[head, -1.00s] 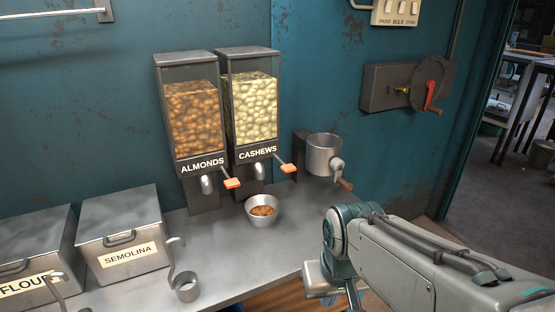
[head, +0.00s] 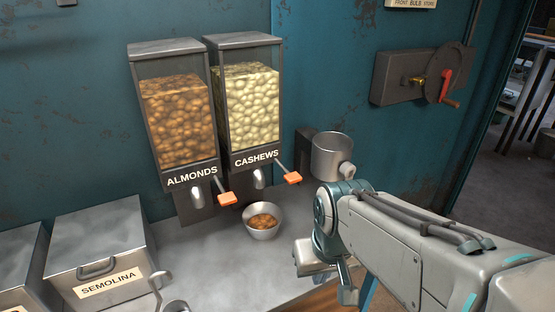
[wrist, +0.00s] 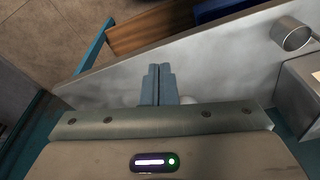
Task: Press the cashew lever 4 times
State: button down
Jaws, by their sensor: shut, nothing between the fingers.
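The cashew dispenser (head: 250,105) stands against the teal wall, filled with pale nuts and labelled CASHEWS. Its lever (head: 292,178) has an orange tip and sticks out to the front right. A small metal bowl (head: 250,228) holding brown nuts sits on the counter, below and in front of the dispensers. My gripper's fingers (wrist: 158,83) are together and empty in the wrist view, over the grey counter. In the head view my arm's end is to the right of the bowl, lower than the cashew lever and apart from it.
The almond dispenser (head: 175,120), with its own orange lever (head: 226,199), stands close on the left. A metal grinder cup (head: 330,156) is at the right, behind my arm. The semolina bin (head: 98,250) is at the left. A metal scoop (wrist: 290,35) shows in the wrist view.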

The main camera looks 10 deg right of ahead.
jog(key=w+a+r+t+y+p, duration=0.1)
jog(key=w+a+r+y+p, duration=0.1)
jog(key=w+r+p, duration=0.4)
notch_tip(320, 180, up, 10)
jog(key=m+t+y+p, duration=0.1)
jog(key=m+t+p, duration=0.3)
jog(key=t+p, duration=0.15)
send_over(295, 178)
jog(key=shift+f+p, duration=0.2)
jog(key=shift+p, duration=0.1)
jog(key=shift+s+f, duration=0.1)
notch_tip(295, 178, down, 7)
jog(key=b, duration=0.6)
jog(key=shift+f, duration=0.15)
jog(key=shift+f+b, duration=0.7)
jog(key=shift+b, duration=0.15)
jog(key=shift+f, duration=0.2)
jog(key=shift+f+b, duration=0.25)
jog(key=shift+b, duration=0.45)
